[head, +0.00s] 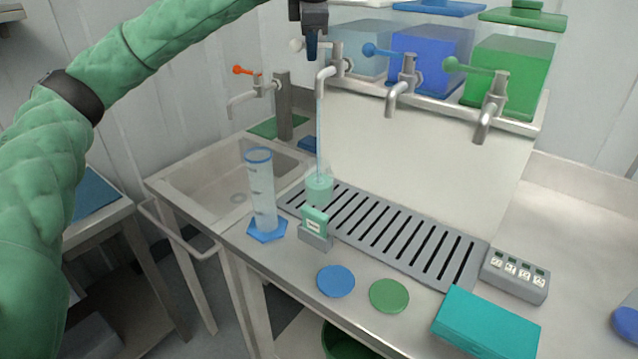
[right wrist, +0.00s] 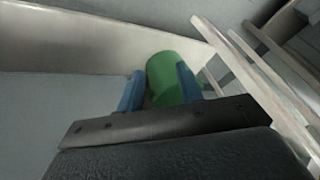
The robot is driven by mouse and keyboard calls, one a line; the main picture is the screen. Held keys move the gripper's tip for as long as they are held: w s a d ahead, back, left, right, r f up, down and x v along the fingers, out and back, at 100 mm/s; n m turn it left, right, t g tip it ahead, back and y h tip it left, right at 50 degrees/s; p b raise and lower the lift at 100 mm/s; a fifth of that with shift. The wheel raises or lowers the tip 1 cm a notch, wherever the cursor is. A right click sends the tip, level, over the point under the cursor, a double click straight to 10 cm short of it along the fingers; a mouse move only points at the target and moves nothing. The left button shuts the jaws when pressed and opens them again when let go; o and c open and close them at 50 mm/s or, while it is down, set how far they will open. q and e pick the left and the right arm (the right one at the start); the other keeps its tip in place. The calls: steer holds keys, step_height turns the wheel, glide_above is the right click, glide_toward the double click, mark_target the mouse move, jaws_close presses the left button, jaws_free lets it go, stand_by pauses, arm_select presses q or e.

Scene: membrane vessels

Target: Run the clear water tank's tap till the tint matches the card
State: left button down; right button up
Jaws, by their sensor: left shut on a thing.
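The clear water tank (head: 360,50) stands at the left of a row of tanks on the shelf. Its tap (head: 328,78) is running, and a thin stream falls from the spout into a beaker (head: 319,187) on the drip grate. The beaker holds pale green liquid. The tint card (head: 314,222), a somewhat stronger green, stands in a grey holder in front of the beaker. My left gripper (head: 312,52) is at the clear tank's tap, shut on its handle, whose pale knob (head: 295,45) shows beside it. My right gripper (right wrist: 159,73) is open and empty.
Blue (head: 432,55) and green (head: 510,72) tanks have taps that show no flow. A measuring cylinder (head: 261,190) stands near the sink (head: 205,185). Two discs, a teal box (head: 487,325) and a grey block (head: 515,275) lie in front. A green bin (right wrist: 165,78) is below.

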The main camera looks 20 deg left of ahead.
stand_by(0.5)
arm_select(q)
steer(key=w+m+h, duration=0.1)
steer(key=m, duration=0.2)
steer(key=w+m+h, duration=0.1)
steer(key=m, duration=0.2)
steer(key=w+m+h+p, duration=0.1)
steer(key=w+m, duration=0.1)
steer(key=m, duration=0.1)
steer(key=shift+a+r+h, duration=0.15)
steer(key=shift+h, duration=0.15)
steer(key=c, duration=1.5)
jaws_free()
steer(key=shift+w, duration=0.1)
steer(key=shift+o, duration=0.6)
steer(key=shift+w, duration=0.1)
